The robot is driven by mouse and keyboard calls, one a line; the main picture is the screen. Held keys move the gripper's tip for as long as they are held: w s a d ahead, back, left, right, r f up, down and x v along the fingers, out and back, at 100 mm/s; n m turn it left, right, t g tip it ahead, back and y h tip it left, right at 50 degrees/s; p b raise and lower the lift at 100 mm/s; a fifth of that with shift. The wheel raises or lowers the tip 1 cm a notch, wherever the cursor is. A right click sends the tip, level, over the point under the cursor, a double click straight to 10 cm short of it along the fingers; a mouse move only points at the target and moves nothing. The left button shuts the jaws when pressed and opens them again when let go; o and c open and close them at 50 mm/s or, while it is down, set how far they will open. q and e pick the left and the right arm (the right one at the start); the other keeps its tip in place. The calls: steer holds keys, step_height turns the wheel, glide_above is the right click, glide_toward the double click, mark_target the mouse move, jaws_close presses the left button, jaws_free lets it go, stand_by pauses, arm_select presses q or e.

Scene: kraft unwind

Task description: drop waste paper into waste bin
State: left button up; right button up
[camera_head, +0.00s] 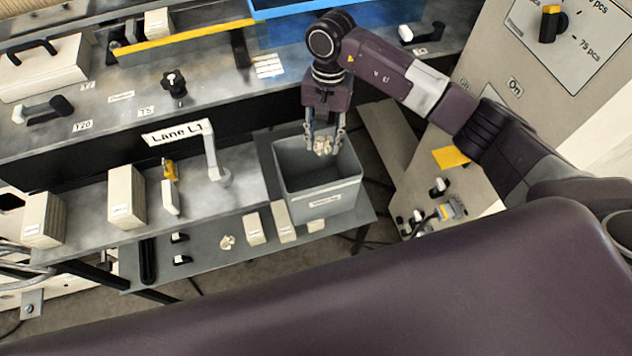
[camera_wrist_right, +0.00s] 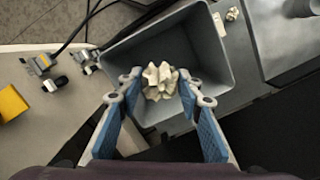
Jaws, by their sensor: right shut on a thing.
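A crumpled off-white waste paper (camera_head: 323,146) is held between the fingertips of my right gripper (camera_head: 325,138). In the right wrist view the waste paper (camera_wrist_right: 160,81) sits between the blue-padded fingers, which are shut on it. The grey waste bin (camera_head: 318,200) is an open-topped box with a label on its front. The paper shows over the bin's opening; the bin (camera_wrist_right: 215,45) is behind it in the right wrist view. How far the paper is above the bin floor is hard to tell. My left gripper is not in view.
A second crumpled paper (camera_head: 227,242) lies on the lower shelf, left of the bin. Small cartons (camera_head: 254,228) stand beside it. The Lane L1 shelf (camera_head: 245,165) adjoins the bin's left side. A control panel (camera_head: 570,40) is at the right.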

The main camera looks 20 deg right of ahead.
steer(key=o, duration=0.8)
steer(key=shift+o, duration=0.2)
step_height(320, 180, up, 12)
steer(key=w, duration=0.1)
steer(key=shift+w+d, duration=0.3)
steer(key=shift+d, duration=0.15)
steer(key=shift+f, duration=0.1)
